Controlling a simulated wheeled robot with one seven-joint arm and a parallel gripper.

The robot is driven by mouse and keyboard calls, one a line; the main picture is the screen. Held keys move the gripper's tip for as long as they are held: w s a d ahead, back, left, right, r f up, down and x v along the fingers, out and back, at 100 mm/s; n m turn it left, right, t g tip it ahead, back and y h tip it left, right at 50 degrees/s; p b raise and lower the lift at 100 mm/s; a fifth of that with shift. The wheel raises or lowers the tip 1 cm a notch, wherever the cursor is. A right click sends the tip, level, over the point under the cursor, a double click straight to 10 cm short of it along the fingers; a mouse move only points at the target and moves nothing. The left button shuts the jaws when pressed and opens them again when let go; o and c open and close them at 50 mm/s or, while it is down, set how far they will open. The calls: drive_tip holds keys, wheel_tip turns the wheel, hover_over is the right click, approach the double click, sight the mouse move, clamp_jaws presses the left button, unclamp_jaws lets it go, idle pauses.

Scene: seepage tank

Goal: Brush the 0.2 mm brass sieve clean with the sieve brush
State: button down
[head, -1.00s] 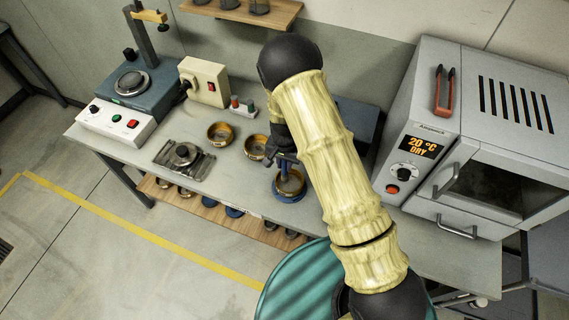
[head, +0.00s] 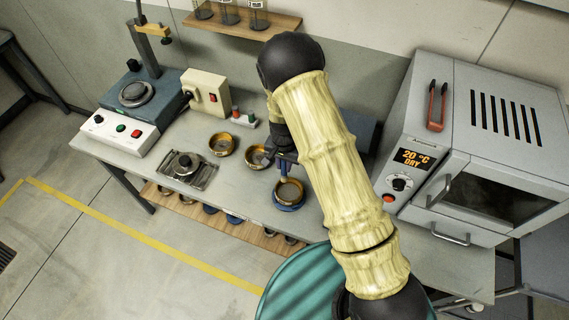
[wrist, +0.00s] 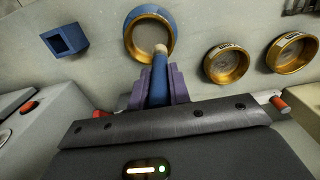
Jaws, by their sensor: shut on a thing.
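My gripper (wrist: 158,88) is shut on the sieve brush (wrist: 159,72), which has a blue handle and a pale tip. In the wrist view the brush tip overlaps the near rim of a brass sieve (wrist: 127,42) seated in a blue ring. I cannot tell whether it touches. In the head view my gripper (head: 286,160) is just above and behind this sieve (head: 289,191). Two other brass sieves, one left (head: 222,144) and one nearer (head: 257,157), stand on the bench; their labels are too small to read.
A blue square holder (wrist: 66,40) stands near the ringed sieve. A grey oven (head: 470,150) with red tongs (head: 437,106) on top stands right. A teal drum (head: 300,285) is in front.

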drive_tip(key=shift+r+p, duration=2.05)
drive_tip(key=shift+r, duration=1)
drive_tip(key=shift+f, duration=0.1)
